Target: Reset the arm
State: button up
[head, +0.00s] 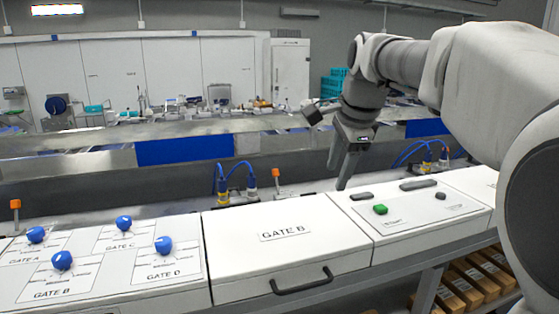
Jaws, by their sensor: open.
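My gripper (341,172) hangs from my arm in the right half of the head view and points down. It is open and nothing shows between its fingers. It is above the back edge of a white control panel (455,222), apart from the panel as far as I can tell. The panel bears a green button (380,210) and several dark grey parts. My arm reaches in from the right and hides part of the background.
A white box labelled GATE B (300,255) with a dark handle (302,283) is at the centre. Left of it are several blue knobs (62,260) on labelled plates. A metal conveyor (80,177) runs behind. Cartons (470,285) lie on a shelf underneath.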

jog(key=s+d+f+n+b, duration=0.1)
jog(key=s+f+n, duration=0.4)
jog(key=s, duration=0.3)
jog(key=s+f+n+b, duration=0.1)
jog(key=s+f+n, duration=0.4)
jog(key=s, duration=0.4)
jog(key=s+d+f+n+t+h+b, duration=0.1)
jog(key=s+f+n, duration=0.4)
jog(key=s+f, duration=0.2)
jog(key=shift+s+d+n, duration=0.3)
jog(key=shift+s+n, duration=0.1)
jog(key=shift+s, duration=0.6)
jog(key=shift+f, duration=0.1)
jog(key=shift+c, duration=0.6)
jog(key=shift+a, duration=0.15)
